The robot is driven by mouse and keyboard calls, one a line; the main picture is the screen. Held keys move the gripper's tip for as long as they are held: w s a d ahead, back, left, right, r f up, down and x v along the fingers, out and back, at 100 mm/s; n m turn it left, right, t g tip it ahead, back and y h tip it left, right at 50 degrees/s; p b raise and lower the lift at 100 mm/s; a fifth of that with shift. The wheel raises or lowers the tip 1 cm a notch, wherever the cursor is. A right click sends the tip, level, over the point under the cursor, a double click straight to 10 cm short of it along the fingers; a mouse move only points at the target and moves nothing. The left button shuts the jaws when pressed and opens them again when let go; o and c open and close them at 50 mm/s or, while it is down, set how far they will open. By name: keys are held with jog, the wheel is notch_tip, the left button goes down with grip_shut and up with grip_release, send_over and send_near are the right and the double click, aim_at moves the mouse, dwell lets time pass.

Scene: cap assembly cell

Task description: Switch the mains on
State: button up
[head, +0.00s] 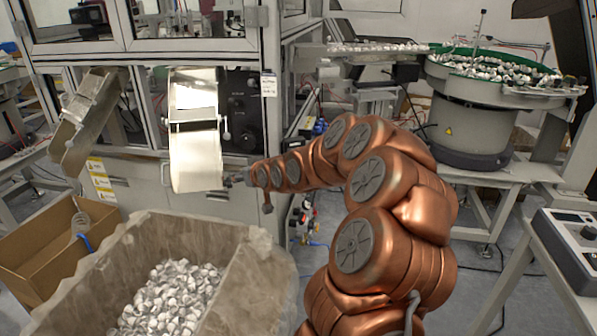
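A black control panel (243,107) with small dark knobs is on the front of the machine cabinet, right of a shiny metal chute. I cannot make out which control on it, if any, is the mains switch, or how it is set. My copper-coloured arm reaches left from the lower right. My gripper (232,181) is small and dark at the arm's end. It is in front of the cabinet, below the panel and by the chute's lower right edge. Its fingers are too small to tell open from shut, and I cannot tell whether it touches anything.
The metal chute (196,150) hangs left of the panel. Below stands a large lined bin (255,265) of small caps, with a cardboard box (30,250) to its left. A green-topped bowl feeder (470,120) stands behind my arm. A control box (567,245) sits on the right-hand table.

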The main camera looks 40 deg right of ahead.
jog(key=s+d+f+m+t+h+b, duration=0.1)
jog(key=d+f+m+t+h+b, duration=0.15)
jog(key=d, duration=0.85)
jog(key=s+d+f+m+t+h+b, duration=0.1)
jog(key=s+d+f+h+b, duration=0.2)
jog(key=d, duration=0.8)
jog(key=x, duration=0.8)
jog(key=shift+w+a+f, duration=0.15)
jog(key=shift+w+f, duration=0.1)
jog(key=shift+w, duration=0.1)
jog(key=shift+n, duration=0.25)
jog(key=shift+c, duration=0.2)
grip_shut()
jog(key=shift+p, duration=0.35)
